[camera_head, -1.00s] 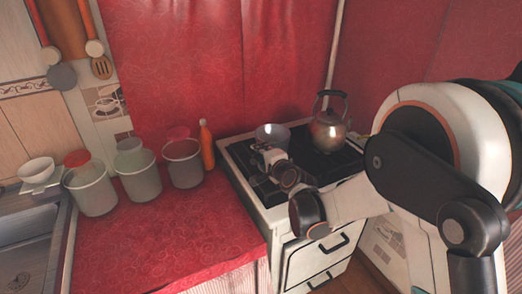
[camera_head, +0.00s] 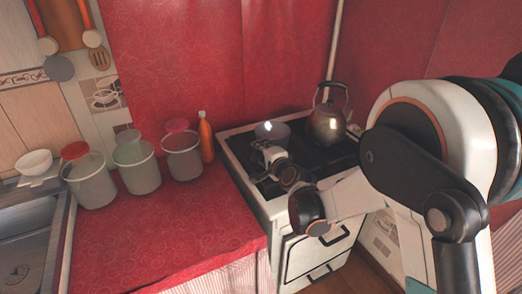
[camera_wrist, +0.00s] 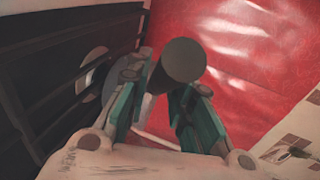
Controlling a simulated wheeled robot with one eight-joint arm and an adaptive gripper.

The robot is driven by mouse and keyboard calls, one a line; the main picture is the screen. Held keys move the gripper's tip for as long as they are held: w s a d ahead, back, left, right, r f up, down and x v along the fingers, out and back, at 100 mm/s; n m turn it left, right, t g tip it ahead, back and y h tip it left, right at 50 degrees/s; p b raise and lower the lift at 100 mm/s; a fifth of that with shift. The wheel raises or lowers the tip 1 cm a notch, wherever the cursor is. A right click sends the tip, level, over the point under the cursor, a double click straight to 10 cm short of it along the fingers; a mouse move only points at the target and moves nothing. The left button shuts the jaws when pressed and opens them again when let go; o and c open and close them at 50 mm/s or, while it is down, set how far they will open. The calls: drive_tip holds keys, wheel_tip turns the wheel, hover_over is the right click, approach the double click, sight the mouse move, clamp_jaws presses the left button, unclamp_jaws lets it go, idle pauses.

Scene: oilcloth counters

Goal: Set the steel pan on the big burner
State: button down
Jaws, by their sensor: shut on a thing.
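The steel pan (camera_head: 271,131) is a small grey vessel at the back left of the stove (camera_head: 263,206). My gripper (camera_head: 268,150) reaches in from the right at the pan's near side. In the wrist view my gripper (camera_wrist: 160,88) is shut on the pan's dark round handle (camera_wrist: 184,60), seen end-on between the green-sided fingers. The pan's body is mostly hidden there behind the fingers. The big burner cannot be made out clearly under the pan and my arm. I cannot tell whether the pan touches the stove top.
A metal kettle (camera_head: 327,125) stands on the stove to the right of the pan. An orange bottle (camera_head: 206,138) and several lidded containers, one being the nearest (camera_head: 182,158), stand on the red counter (camera_head: 180,232) at left. The counter's front middle is clear.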

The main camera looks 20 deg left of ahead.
drive_tip(key=shift+f, duration=0.35)
drive_tip(key=c, duration=1.3)
unclamp_jaws()
drive_tip(key=shift+c, duration=0.2)
drive_tip(key=shift+s+d, duration=0.1)
